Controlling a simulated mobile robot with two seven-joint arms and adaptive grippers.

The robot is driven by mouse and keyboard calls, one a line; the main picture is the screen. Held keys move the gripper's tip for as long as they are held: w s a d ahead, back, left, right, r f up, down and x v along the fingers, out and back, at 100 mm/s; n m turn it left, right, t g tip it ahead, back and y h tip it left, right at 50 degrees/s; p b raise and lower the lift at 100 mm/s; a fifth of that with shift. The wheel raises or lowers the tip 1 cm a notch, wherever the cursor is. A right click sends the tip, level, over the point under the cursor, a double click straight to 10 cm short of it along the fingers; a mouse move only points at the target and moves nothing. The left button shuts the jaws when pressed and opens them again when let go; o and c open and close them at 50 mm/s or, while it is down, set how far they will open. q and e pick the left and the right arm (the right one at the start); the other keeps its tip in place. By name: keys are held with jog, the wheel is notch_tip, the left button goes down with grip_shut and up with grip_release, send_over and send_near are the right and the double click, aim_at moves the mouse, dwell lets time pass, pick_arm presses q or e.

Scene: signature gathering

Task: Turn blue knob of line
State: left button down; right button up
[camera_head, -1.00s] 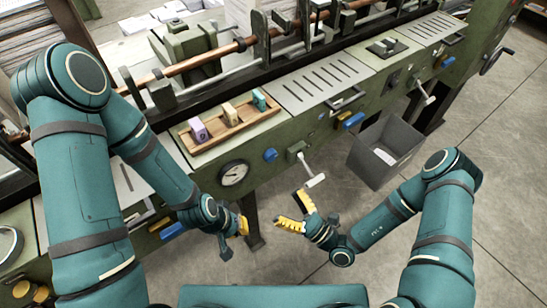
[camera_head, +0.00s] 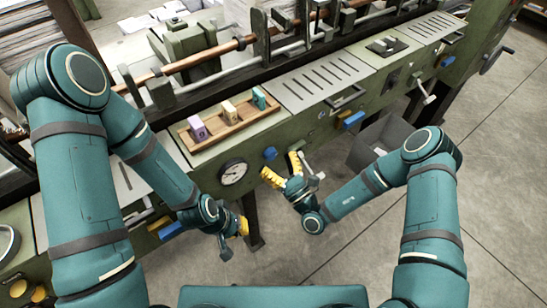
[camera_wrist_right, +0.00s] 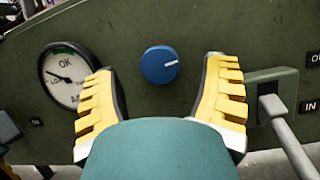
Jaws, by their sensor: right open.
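The blue knob (camera_head: 270,154) is on the green front panel of the machine, between the round gauge and a lever. In the right wrist view the blue knob (camera_wrist_right: 159,64) is round, with a white mark pointing right and slightly up. My right gripper (camera_head: 283,168) is open in front of the panel. In the right wrist view its yellow fingers (camera_wrist_right: 160,85) stand on either side of the knob, with gaps to it. My left gripper (camera_head: 242,226) hangs low at the left of the panel, away from the knob; its opening is unclear.
The gauge (camera_wrist_right: 68,78) is left of the knob, with its needle near LOW. A lever (camera_wrist_right: 285,130) stands close to the right finger. A wooden tray (camera_head: 228,132) with three small stamps lies above. A grey bin (camera_head: 365,150) stands on the floor right of my gripper.

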jog(key=shift+x, duration=0.95)
jog(key=c, duration=1.2)
jog(key=shift+r+m+t+h+p, duration=0.1)
jog(key=shift+m+t+h+p, duration=0.5)
jog(key=shift+m, duration=0.8)
jog(key=shift+r+m+t+h+p, duration=0.1)
jog(key=shift+m+t+h+p, duration=0.2)
jog(key=shift+m+h+p, duration=0.8)
jog(key=shift+f+m+h+p, duration=0.1)
jog(key=shift+m+h+p, duration=0.35)
jog(key=shift+m, duration=1.35)
